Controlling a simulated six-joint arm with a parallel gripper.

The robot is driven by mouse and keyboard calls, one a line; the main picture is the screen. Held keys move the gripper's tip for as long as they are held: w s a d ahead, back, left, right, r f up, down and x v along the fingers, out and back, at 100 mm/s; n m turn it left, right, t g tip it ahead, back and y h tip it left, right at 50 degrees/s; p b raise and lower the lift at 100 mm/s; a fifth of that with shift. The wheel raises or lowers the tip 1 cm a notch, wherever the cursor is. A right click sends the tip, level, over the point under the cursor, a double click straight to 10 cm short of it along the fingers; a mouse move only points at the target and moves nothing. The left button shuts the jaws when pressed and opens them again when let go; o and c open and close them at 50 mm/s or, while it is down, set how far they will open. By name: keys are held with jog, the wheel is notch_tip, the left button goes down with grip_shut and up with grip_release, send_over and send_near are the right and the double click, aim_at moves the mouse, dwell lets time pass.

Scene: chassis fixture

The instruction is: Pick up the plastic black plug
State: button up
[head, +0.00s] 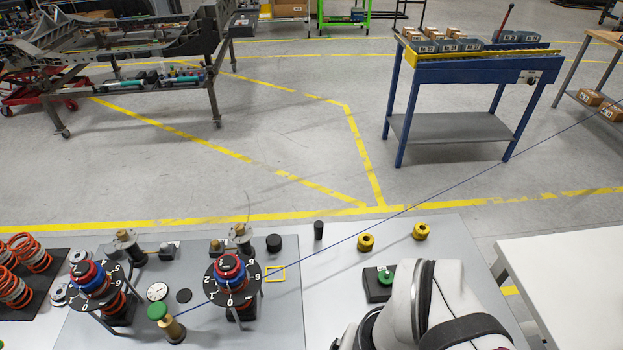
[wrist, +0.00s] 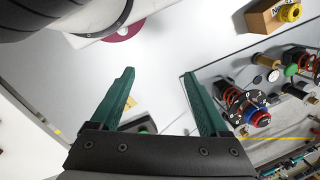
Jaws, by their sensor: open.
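Several small black parts lie on the table in the head view, and I cannot tell for certain which is the plastic black plug. A slim black cylinder (head: 318,230) stands upright near the back edge. A wider, short black cap (head: 273,243) sits to its left, beside a yellow square outline. A flat black disc (head: 184,295) lies between the two spring assemblies. My gripper (wrist: 159,75) shows in the wrist view with its two green fingers apart and nothing between them. It is hidden in the head view behind my white arm.
Spring assemblies with red and blue tops (head: 232,280) stand at left. A black block with a green knob (head: 381,283) is beside my arm.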

jog(key=shift+c, duration=0.9)
jog(key=n+t, duration=0.6)
jog(key=t, duration=0.8)
send_near(318, 223)
jog(key=shift+n+h, duration=0.3)
jog(key=x, duration=0.7)
jog(key=shift+w+d+r, duration=0.15)
jog(key=shift+w+r, duration=0.05)
jog(key=shift+r, duration=0.2)
jog(key=w+f, duration=0.2)
jog(key=w, duration=0.1)
jog(key=w+a+f, duration=0.1)
jog(key=w, duration=0.1)
jog(key=shift+f, duration=0.25)
jog(key=shift+s, duration=0.1)
grip_shut()
